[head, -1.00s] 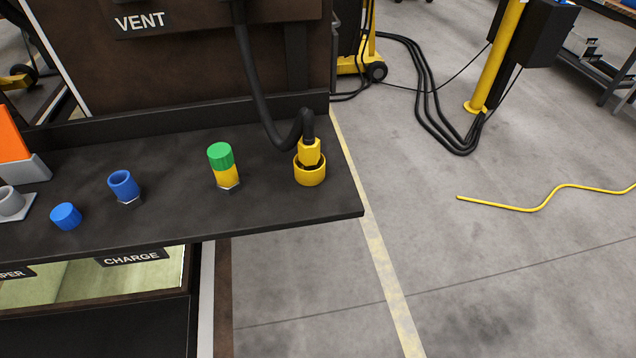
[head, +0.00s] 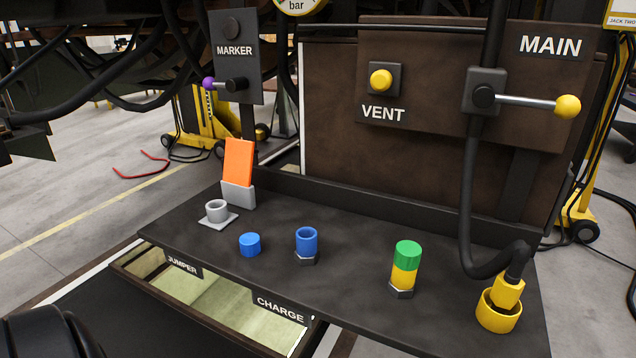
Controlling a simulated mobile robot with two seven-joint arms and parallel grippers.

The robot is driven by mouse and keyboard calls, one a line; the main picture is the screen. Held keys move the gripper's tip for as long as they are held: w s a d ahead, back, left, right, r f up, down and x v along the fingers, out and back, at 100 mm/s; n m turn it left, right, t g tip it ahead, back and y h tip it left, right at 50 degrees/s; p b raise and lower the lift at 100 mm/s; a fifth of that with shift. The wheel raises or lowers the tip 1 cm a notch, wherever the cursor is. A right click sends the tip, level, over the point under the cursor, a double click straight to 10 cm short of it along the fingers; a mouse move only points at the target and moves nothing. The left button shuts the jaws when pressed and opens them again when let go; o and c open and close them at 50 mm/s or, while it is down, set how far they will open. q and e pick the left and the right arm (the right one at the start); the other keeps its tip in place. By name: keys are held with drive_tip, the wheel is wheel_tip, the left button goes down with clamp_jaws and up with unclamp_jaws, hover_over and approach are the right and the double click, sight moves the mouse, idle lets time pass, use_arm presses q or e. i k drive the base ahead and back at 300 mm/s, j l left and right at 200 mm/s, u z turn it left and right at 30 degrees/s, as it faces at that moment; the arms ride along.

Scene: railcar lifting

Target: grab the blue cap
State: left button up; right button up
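The blue cap (head: 250,245) is a short solid blue cylinder standing on the dark shelf (head: 340,290), near its front edge. To its right an open blue socket (head: 306,241) stands on a hex nut, apart from the cap. To its left is a small grey ring holder (head: 216,212) on a flat base. Neither gripper shows in the head view. A dark rounded part of mine is at the bottom left corner, with no fingers visible.
A green-capped yellow fitting (head: 405,268) and a yellow socket with a hose (head: 499,308) stand on the right of the shelf. An orange card (head: 239,162) stands in a grey holder behind. The MAIN lever (head: 535,102) juts out above. Open drawers labelled JUMPER and CHARGE lie below.

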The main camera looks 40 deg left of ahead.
sight(249, 242)
drive_tip(key=u, duration=1.75)
